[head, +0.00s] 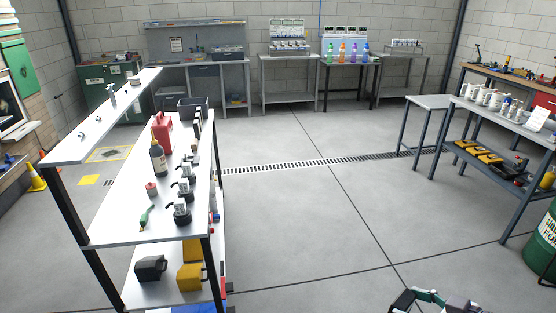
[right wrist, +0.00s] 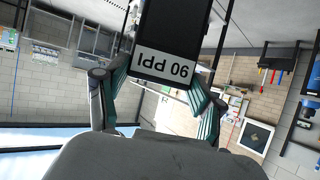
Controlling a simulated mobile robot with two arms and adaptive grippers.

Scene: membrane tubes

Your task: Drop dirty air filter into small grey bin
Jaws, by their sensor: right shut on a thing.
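My right gripper (right wrist: 160,78) is shut on a dark flat block in the right wrist view, the air filter (right wrist: 172,28). Its white label reads "90 PPI" upside down. One finger is on each side of the filter, and its far end runs out of the top of the picture. In the head view, only part of my right gripper (head: 432,300) shows at the bottom edge; the filter cannot be made out there. A small dark grey open bin (head: 187,112) stands at the far end of the white shelf unit at left. My left gripper is not in view.
The white shelf unit (head: 135,222) at left holds a red can (head: 162,132), a dark bottle (head: 158,160) and several small parts. A bench (head: 510,122) and a green drum (head: 543,245) stand at right. The middle floor (head: 290,220) is clear.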

